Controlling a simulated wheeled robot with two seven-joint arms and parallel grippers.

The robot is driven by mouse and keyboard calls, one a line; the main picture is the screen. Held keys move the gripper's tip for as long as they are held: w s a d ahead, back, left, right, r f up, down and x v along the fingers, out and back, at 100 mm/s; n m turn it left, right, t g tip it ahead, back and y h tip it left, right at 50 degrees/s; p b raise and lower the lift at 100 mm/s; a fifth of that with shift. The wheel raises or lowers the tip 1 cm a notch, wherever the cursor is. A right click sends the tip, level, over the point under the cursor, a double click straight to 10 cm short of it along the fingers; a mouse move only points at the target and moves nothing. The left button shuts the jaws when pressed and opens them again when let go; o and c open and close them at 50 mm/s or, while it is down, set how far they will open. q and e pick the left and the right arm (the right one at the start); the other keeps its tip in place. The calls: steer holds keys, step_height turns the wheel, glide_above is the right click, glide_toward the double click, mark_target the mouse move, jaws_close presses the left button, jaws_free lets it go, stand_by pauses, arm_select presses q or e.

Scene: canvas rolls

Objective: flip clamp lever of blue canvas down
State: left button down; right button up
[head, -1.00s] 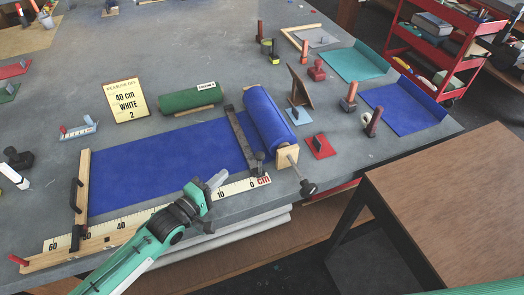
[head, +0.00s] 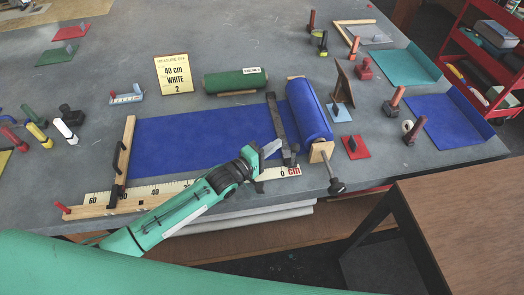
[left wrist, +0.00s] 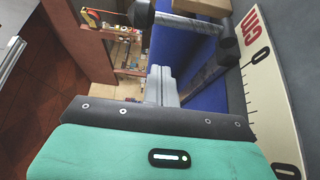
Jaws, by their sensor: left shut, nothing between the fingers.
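The blue canvas (head: 200,140) lies unrolled on the table, with its roll (head: 310,110) at the right end. A dark clamp bar (head: 278,122) crosses the canvas beside the roll. Its dark near end, with the lever area (head: 289,155), sits by the ruler's zero; I cannot tell the lever's angle. My left gripper (head: 274,147) is shut and empty, just left of that end; contact cannot be told. In the left wrist view its fingers (left wrist: 163,86) are together, with blue canvas (left wrist: 193,75) and a dark bar with round ends beyond. My right gripper is out of view.
A ruler (head: 150,194) runs along the table's near edge. A crank knob (head: 337,186) sticks out from the roll's wooden end block (head: 320,151). A green roll (head: 233,82) lies behind the canvas.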

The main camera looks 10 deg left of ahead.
mark_target(294, 156)
arm_select(q)
steer(key=shift+x, duration=1.05)
steer(key=shift+s+d+r+p, duration=0.1)
steer(key=shift+s+d+p, duration=0.3)
steer(key=shift+s+p, duration=0.2)
steer(key=shift+s+d+p, duration=0.4)
steer(key=shift+s+p, duration=0.2)
steer(key=shift+s+d, duration=0.2)
steer(key=shift+s, duration=0.35)
steer(key=shift+d, duration=0.1)
